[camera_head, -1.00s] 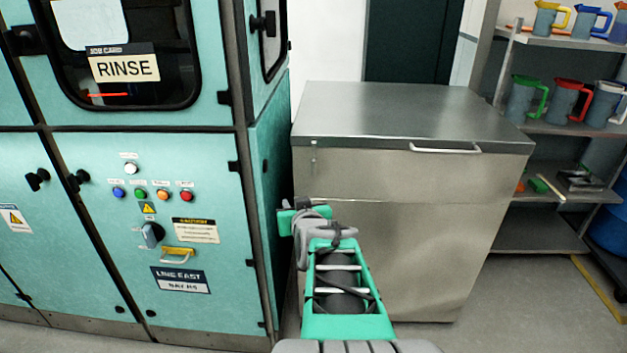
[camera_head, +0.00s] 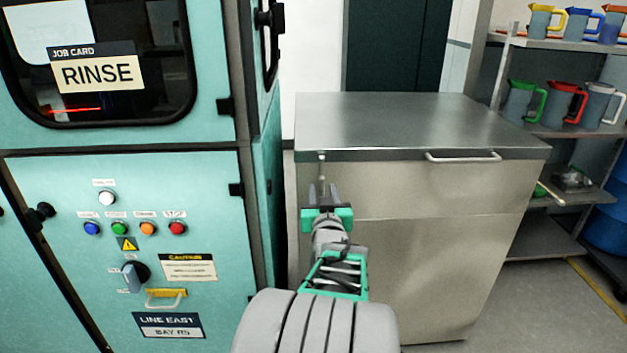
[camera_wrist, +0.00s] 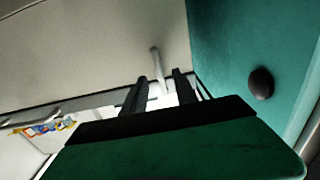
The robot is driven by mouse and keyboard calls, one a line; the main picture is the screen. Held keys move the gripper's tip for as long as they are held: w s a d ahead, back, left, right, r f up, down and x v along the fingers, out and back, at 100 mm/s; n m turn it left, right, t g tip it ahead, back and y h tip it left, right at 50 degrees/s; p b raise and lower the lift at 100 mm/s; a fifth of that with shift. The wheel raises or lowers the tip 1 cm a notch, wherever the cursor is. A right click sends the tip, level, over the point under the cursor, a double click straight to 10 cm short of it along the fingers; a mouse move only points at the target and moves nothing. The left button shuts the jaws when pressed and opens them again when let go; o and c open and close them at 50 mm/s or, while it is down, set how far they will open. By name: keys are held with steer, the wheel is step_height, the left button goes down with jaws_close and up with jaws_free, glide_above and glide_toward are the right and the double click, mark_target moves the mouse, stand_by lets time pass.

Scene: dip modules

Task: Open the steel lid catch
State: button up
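The steel lid catch (camera_head: 322,158) is a small thin upright piece at the front left of the steel chest, at the lid's edge. In the wrist view a pale slim rod, which looks like the catch (camera_wrist: 155,56), stands just beyond my fingertips, between their lines. My gripper (camera_head: 322,188) is just below the catch in the head view, fingers pointing up at it. In the wrist view the two dark fingers of my gripper (camera_wrist: 160,77) are apart with nothing between them. Whether they touch the catch cannot be told. The lid (camera_head: 410,120) is closed.
The teal machine (camera_head: 100,240) with buttons and a rotary switch stands close on the left. Its side and a black knob (camera_wrist: 261,83) show in the wrist view. The lid has a bar handle (camera_head: 463,157). Shelves with jugs (camera_head: 562,103) stand at the right.

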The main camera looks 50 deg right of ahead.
mark_target(323, 184)
steer(key=x, duration=0.5)
steer(key=shift+w+d, duration=0.2)
steer(key=shift+d, duration=0.15)
jaws_close()
steer(key=shift+f, duration=0.1)
stand_by(0.9)
